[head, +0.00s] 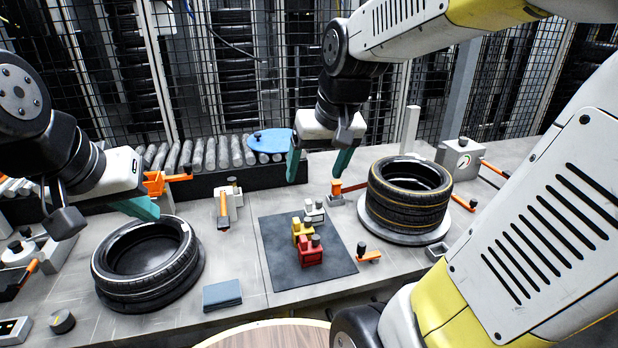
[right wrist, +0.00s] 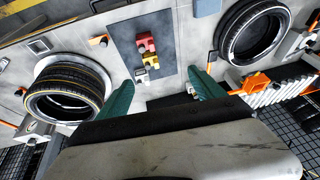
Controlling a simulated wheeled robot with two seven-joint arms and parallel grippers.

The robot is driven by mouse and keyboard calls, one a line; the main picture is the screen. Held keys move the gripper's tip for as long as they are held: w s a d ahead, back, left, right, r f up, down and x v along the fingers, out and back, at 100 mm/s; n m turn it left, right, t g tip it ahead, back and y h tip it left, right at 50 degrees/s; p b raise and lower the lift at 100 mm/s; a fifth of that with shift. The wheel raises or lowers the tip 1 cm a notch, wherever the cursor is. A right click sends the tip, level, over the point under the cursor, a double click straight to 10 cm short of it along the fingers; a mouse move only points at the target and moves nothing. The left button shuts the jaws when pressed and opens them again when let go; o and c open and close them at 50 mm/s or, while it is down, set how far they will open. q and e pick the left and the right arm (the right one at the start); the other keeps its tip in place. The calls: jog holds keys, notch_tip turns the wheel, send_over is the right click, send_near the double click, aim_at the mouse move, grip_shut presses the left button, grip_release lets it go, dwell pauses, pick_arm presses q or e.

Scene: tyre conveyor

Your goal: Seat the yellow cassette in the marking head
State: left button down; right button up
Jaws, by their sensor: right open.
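The yellow cassette (head: 301,232) stands on a dark mat (head: 281,272), between a white cassette (head: 314,210) and a red cassette (head: 311,256). The yellow cassette also shows in the right wrist view (right wrist: 152,60). My right gripper (head: 318,168) is open and empty, above and behind the cassettes; its two teal fingers are wide apart in the right wrist view (right wrist: 162,80). My left gripper (head: 138,208) hangs above the rear of the left tyre; its finger gap is not clear. I cannot tell which fixture is the marking head.
A tyre (head: 147,255) lies at left, and stacked tyres (head: 410,192) stand on a round plate at right. A roller conveyor (head: 210,154) runs behind, with a blue disc (head: 270,141) on it. An orange-handled fixture (head: 228,203) stands left of the mat; a blue-grey block (head: 222,295) lies in front.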

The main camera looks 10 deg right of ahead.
jog(key=s+r+t+y, duration=0.1)
jog(key=s, duration=0.6)
jog(key=shift+a+r+t, duration=0.2)
jog(key=shift+a+t, duration=0.15)
jog(key=shift+t, duration=0.05)
jog(key=shift+o, duration=0.4)
jog(key=shift+s+f, duration=0.1)
jog(key=shift+s, duration=0.4)
jog(key=g+h, duration=0.2)
jog(key=g, duration=0.4)
send_over(303, 228)
jog(key=f, duration=2.3)
jog(key=shift+s+d+f, duration=0.2)
jog(key=shift+s, duration=0.05)
jog(key=f, duration=0.8)
jog(key=shift+w+a, duration=0.25)
jog(key=shift+w, duration=0.05)
jog(key=shift+r, duration=0.1)
jog(key=c, duration=1.6)
